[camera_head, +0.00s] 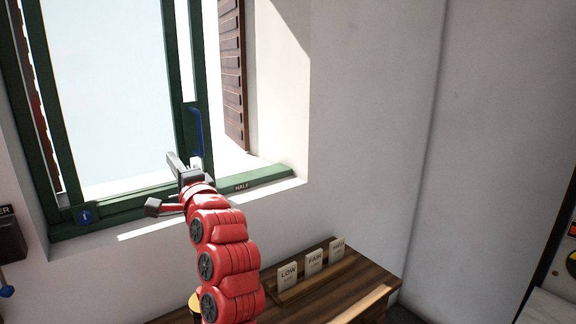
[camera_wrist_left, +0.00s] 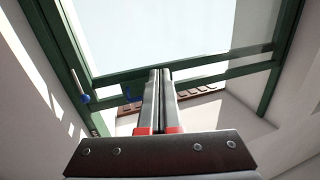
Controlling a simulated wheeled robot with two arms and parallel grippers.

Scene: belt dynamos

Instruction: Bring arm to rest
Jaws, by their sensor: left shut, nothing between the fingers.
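My left arm is red and reaches up from the bottom of the head view to the window. My left gripper (camera_head: 176,164) is at the lower part of the green window frame (camera_head: 110,208), in front of it in the picture. In the left wrist view the two fingers of my left gripper (camera_wrist_left: 160,76) lie side by side, shut with nothing between them. A blue handle (camera_head: 196,130) on the sash is just right of and above the gripper. I cannot tell whether the gripper touches the frame. My right gripper is not in view.
A wooden table (camera_head: 372,280) stands below, with a card holder (camera_head: 318,284) bearing cards marked LOW and FAIR and one more. A dark box with a blue-knobbed lever (camera_head: 7,290) is on the left wall. A brown shutter (camera_head: 232,80) is outside. The wall at right is bare.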

